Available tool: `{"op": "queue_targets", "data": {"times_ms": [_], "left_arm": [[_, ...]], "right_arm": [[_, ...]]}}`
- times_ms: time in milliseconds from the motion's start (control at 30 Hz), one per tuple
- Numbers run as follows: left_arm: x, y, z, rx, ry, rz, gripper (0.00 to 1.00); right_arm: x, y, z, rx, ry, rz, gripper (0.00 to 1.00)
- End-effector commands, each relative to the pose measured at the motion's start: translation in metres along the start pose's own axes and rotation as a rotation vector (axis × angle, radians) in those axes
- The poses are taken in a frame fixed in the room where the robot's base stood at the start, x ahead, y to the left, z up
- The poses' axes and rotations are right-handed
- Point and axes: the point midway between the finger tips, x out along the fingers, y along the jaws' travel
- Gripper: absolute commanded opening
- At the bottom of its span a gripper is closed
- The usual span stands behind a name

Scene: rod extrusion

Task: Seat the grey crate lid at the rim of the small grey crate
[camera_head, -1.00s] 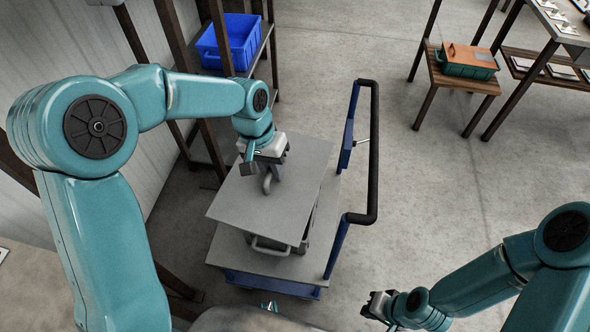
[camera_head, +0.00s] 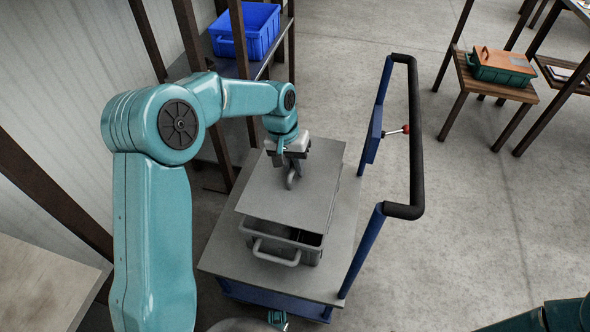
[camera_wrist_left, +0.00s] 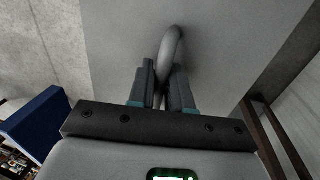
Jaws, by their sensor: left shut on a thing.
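The grey crate lid (camera_head: 265,202) is a flat panel with a curved handle (camera_head: 293,180). My left gripper (camera_head: 290,164) is shut on that handle, which also shows between the jaws in the left wrist view (camera_wrist_left: 172,46). The small grey crate (camera_head: 276,252) stands on the cart under the lid. Its near wall, front handle and a dark strip of its opening show past the lid's near edge. The lid's far part hides the rest of the rim. I cannot tell whether the lid touches the rim. My right gripper is out of view.
The cart (camera_head: 224,262) has a grey deck and a black push bar (camera_head: 414,135) on blue posts at its right. A blue bin (camera_head: 245,32) sits on a shelf behind. A teal case with an orange lid (camera_head: 500,66) rests on a wooden stand. Floor right of the cart is clear.

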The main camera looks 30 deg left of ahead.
Motion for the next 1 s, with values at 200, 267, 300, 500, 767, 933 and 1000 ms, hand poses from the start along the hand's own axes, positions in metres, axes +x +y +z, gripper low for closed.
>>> {"op": "queue_targets", "data": {"times_ms": [200, 267, 300, 500, 767, 933, 1000], "left_arm": [[-0.001, 0.001, -0.001, 0.001, 0.000, 0.000, 0.00], [-0.002, 0.001, 0.000, 0.001, 0.000, 0.000, 0.00], [-0.002, 0.001, 0.000, 0.001, -0.001, 0.000, 0.00], [0.014, -0.003, 0.000, 0.001, -0.001, 0.000, 0.00], [0.042, -0.008, 0.000, 0.001, -0.002, 0.000, 0.00], [0.054, -0.011, 0.000, 0.001, -0.001, 0.000, 0.00], [0.056, -0.011, 0.000, 0.001, 0.000, 0.000, 0.00]], "right_arm": [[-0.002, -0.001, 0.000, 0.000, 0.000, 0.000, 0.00], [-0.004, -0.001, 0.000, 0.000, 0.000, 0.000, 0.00], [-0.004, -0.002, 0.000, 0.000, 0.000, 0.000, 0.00], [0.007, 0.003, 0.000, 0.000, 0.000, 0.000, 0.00], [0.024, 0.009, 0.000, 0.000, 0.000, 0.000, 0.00], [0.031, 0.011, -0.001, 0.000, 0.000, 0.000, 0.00], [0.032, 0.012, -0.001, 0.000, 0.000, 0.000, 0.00]]}}
